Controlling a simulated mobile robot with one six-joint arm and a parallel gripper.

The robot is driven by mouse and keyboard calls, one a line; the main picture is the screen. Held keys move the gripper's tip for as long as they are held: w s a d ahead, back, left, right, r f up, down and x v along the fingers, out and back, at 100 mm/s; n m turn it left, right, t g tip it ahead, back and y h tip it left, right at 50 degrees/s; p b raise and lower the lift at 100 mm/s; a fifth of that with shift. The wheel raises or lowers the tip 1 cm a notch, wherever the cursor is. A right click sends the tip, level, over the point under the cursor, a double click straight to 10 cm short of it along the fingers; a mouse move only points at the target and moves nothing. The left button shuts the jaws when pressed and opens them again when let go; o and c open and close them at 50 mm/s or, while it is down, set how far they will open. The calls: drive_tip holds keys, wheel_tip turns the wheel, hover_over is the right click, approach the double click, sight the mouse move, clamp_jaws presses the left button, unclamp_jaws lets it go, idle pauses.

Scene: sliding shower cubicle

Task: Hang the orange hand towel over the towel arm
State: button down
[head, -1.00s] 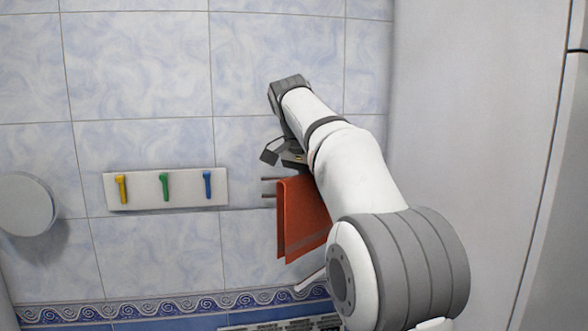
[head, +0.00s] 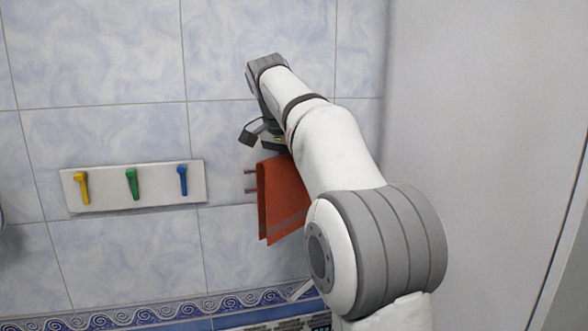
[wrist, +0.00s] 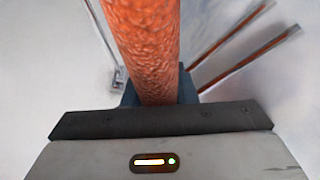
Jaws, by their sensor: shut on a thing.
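The orange hand towel (head: 280,200) hangs folded and upright below my gripper (head: 268,140). My gripper is shut on its top edge; the fingertips are partly hidden by the arm. In the wrist view the towel (wrist: 143,40) runs from the top edge down to the gripper (wrist: 158,92). The towel arm shows as two thin rods (head: 250,181) at the wall, just left of the towel, their right parts hidden behind it. In the wrist view the rods (wrist: 240,62) lie to the right of the towel with a visible gap. I cannot tell their depth relation in the head view.
A white hook board (head: 155,190) with yellow, green and blue hooks is on the tiled wall left of the rods. A plain pale panel (head: 480,120) stands to the right of my arm. The tiled wall (head: 100,60) above the hooks is clear.

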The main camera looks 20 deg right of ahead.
drive_tip(key=shift+s+d+b, duration=2.2)
drive_tip(key=shift+s+d, duration=1.25)
drive_tip(key=shift+s, duration=1.5)
wheel_tip(320, 180, down, 19)
drive_tip(key=b, duration=1.4)
drive_tip(key=shift+w+r, duration=0.1)
drive_tip(key=c, duration=1.1)
unclamp_jaws()
drive_tip(key=shift+a, duration=0.1)
